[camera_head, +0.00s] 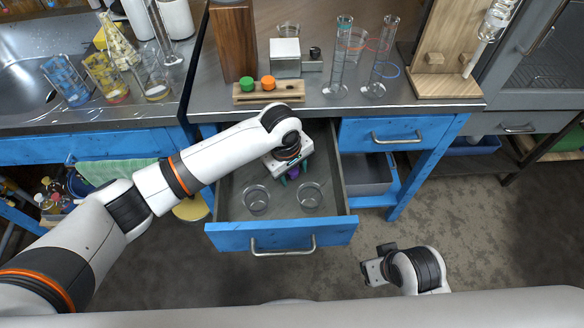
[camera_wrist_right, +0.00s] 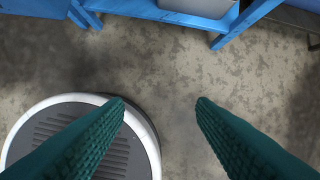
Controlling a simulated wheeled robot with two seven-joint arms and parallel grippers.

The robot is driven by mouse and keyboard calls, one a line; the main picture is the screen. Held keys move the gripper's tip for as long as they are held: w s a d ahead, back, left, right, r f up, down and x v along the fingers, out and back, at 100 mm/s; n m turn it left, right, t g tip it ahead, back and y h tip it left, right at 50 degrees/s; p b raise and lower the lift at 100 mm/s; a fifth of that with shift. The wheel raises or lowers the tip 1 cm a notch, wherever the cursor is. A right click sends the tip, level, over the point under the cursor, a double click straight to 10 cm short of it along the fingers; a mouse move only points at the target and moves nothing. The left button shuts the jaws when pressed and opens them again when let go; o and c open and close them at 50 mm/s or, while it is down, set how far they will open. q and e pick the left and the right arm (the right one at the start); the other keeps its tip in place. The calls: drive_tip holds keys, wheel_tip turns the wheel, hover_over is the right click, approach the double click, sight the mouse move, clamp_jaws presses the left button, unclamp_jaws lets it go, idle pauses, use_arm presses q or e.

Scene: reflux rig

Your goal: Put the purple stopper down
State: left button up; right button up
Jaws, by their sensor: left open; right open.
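My left gripper (camera_head: 293,175) reaches down into the open drawer (camera_head: 232,228), near its back. A small patch of the purple stopper (camera_head: 294,172) shows between the green fingers. The gripper body covers most of the stopper, and I cannot tell whether the fingers touch it. The left jaws are open. My right gripper (camera_head: 372,270) is in front of the drawer, to its right, over the floor. In the right wrist view its green fingers (camera_wrist_right: 160,104) are wide apart with nothing between them.
Two glass beakers (camera_head: 256,199) (camera_head: 309,196) stand in the front of the drawer. On the bench, a wooden rack (camera_head: 268,96) holds a green stopper (camera_head: 247,84) and an orange stopper (camera_head: 268,82). Two tall glass cylinders (camera_head: 341,60) (camera_head: 379,62) stand to the right.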

drive_tip(key=shift+f, duration=0.1)
use_arm(q)
wheel_tip(320, 180, up, 12)
drive_tip(key=a+p, duration=0.1)
drive_tip(key=p, duration=0.2)
drive_tip(key=shift+s+a, duration=0.25)
drive_tip(key=shift+s, duration=0.2)
use_arm(e)
wheel_tip(320, 180, down, 11)
drive_tip(key=shift+a+f+g, duration=0.15)
drive_tip(key=shift+g, duration=0.25)
use_arm(q)
drive_tip(key=shift+a, duration=0.1)
